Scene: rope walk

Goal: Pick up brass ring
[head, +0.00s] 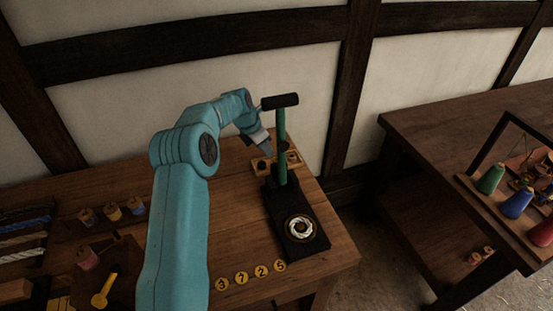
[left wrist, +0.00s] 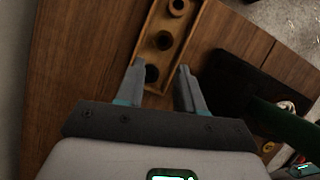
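A narrow wooden tray (left wrist: 143,48) holds small round ring-like pieces in a row. One brassy-brown ring (left wrist: 178,7) is at its far end, another (left wrist: 163,40) is in the middle, and a dark round one (left wrist: 151,73) is nearest me. I cannot tell surely which is brass. In the head view the tray (head: 262,167) is at the back of the bench, partly hidden by a green post. My left gripper (left wrist: 158,72) is open and empty, its fingertips on either side of the tray's near end. It also shows in the head view (head: 267,148). My right gripper is not in view.
A green post (head: 281,145) with a dark crossbar rises from a black base (head: 283,212) close right of the gripper. Numbered yellow discs (head: 241,278) line the front. Spools (head: 112,212) stand at left.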

